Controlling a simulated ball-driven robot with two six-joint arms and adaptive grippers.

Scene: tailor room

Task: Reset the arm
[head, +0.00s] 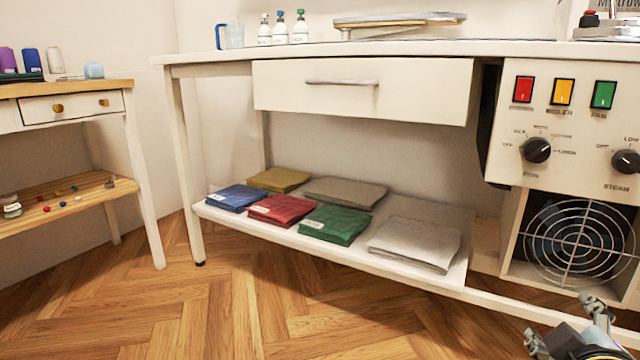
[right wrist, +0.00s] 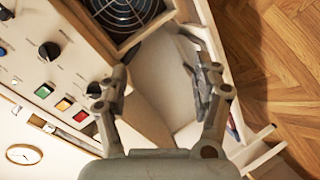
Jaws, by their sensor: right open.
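My right gripper (head: 568,326) shows at the bottom right corner of the head view, low in front of the fan grille. In the right wrist view its two fingers (right wrist: 160,88) stand wide apart with nothing between them. The gripper is open and empty, and apart from the white table. Only a part of my right arm shows in the head view. My left gripper is in neither view.
A white table (head: 213,72) has folded cloths (head: 335,224) on its lower shelf. A control panel (head: 565,123) sits above a round fan grille (head: 578,243). A wooden side table (head: 123,84) stands at left. The floor (head: 230,310) in front is clear.

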